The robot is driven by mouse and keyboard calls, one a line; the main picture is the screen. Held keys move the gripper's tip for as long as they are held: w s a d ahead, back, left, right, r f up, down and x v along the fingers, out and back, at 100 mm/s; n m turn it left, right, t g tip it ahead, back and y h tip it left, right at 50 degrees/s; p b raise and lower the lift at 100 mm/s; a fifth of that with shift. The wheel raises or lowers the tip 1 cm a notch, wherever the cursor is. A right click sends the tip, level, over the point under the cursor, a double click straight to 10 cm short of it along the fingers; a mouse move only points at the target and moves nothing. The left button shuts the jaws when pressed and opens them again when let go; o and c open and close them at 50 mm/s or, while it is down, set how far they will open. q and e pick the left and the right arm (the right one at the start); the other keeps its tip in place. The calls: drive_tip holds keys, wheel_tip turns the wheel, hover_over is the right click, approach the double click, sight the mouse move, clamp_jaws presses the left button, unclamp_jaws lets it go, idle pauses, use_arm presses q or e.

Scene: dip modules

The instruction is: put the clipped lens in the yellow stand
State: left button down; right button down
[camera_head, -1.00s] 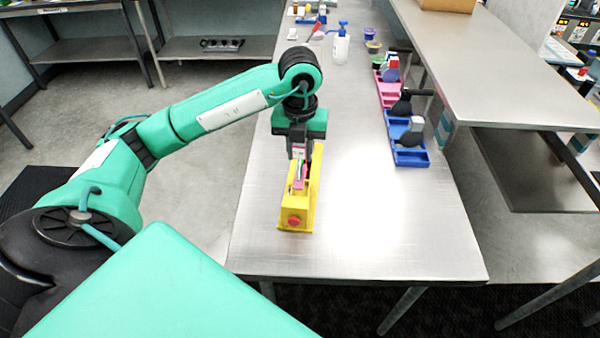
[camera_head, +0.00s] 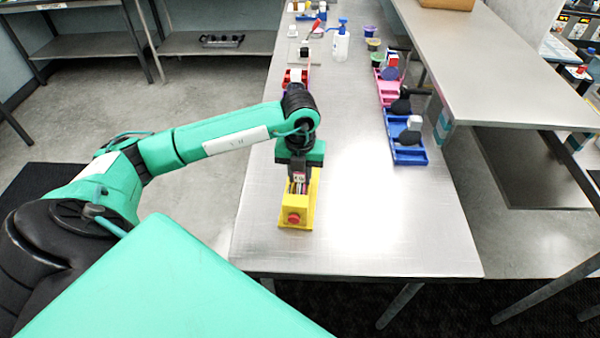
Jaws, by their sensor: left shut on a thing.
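The yellow stand (camera_head: 296,222) sits on the left side of the steel table, with a red round knob on its near end. My left gripper (camera_head: 299,184) points straight down over the stand, with its fingertips low at the stand's top. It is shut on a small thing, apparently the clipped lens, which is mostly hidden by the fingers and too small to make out. I cannot tell whether the held thing touches the stand. My right gripper is not in view.
A blue tray (camera_head: 408,156) and a pink tray (camera_head: 389,92) with dark round tools line the table's right side. A red tray (camera_head: 304,78) lies behind my left arm. A white bottle with a blue top (camera_head: 341,44) stands farther back. The table's near right is clear.

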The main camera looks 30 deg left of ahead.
use_arm(q)
drive_tip(key=c, duration=1.1)
unclamp_jaws()
drive_tip(key=shift+f, duration=0.1)
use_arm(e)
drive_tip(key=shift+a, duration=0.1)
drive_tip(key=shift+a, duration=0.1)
use_arm(q)
drive_tip(key=shift+r, duration=0.45)
wheel_tip(320, 180, up, 10)
drive_tip(key=b, duration=0.2)
drive_tip(key=shift+f+b, duration=0.15)
drive_tip(key=shift+b, duration=0.2)
drive_tip(key=shift+r, duration=0.9)
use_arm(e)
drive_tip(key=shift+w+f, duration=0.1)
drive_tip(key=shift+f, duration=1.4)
